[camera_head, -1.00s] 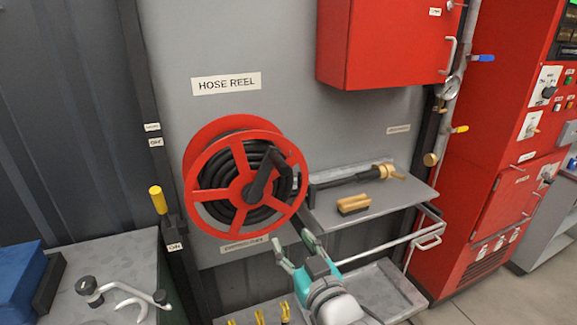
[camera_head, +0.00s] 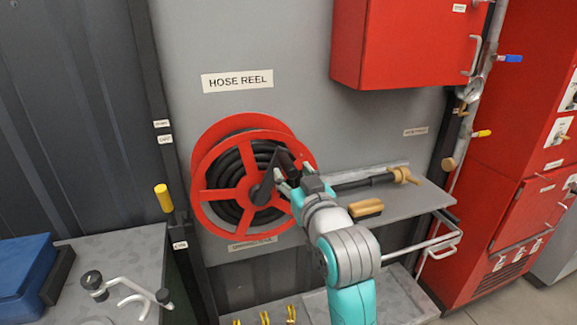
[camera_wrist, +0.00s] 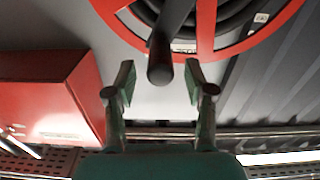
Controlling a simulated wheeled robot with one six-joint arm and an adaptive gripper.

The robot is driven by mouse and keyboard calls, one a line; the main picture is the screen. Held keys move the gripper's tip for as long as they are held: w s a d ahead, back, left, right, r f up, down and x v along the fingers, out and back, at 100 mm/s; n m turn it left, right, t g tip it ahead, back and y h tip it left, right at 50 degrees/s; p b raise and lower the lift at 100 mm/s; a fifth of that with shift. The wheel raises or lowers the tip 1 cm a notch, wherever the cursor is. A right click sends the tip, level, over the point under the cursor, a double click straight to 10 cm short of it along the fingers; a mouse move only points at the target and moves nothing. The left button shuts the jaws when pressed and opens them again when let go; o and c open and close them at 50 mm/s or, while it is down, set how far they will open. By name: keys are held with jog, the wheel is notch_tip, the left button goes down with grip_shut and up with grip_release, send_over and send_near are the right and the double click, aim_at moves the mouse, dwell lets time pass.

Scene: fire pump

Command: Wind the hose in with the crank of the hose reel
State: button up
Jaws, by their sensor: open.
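The red hose reel (camera_head: 203,172) with black hose (camera_head: 228,170) wound on it is mounted on the grey wall panel, under the "HOSE REEL" sign. Its dark crank (camera_head: 264,188) runs out from the hub, and the handle points outward at the reel's right side. My gripper (camera_head: 288,178) is at the crank handle, in front of the reel. In the wrist view my gripper (camera_wrist: 160,82) has its fingers apart, one on each side of the black crank handle (camera_wrist: 160,68). The handle's end lies between the fingers, with a gap on both sides.
A shelf (camera_head: 425,193) right of the reel carries a nozzle (camera_head: 402,175) and a wooden-backed brush (camera_head: 366,208). A red cabinet (camera_head: 400,45) hangs above. A workbench (camera_head: 130,260) with a blue box (camera_head: 25,275) stands at left. A yellow-handled lever (camera_head: 162,198) is left of the reel.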

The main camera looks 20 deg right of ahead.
aim_at(288, 166)
jog(key=shift+w, duration=2)
grip_shut()
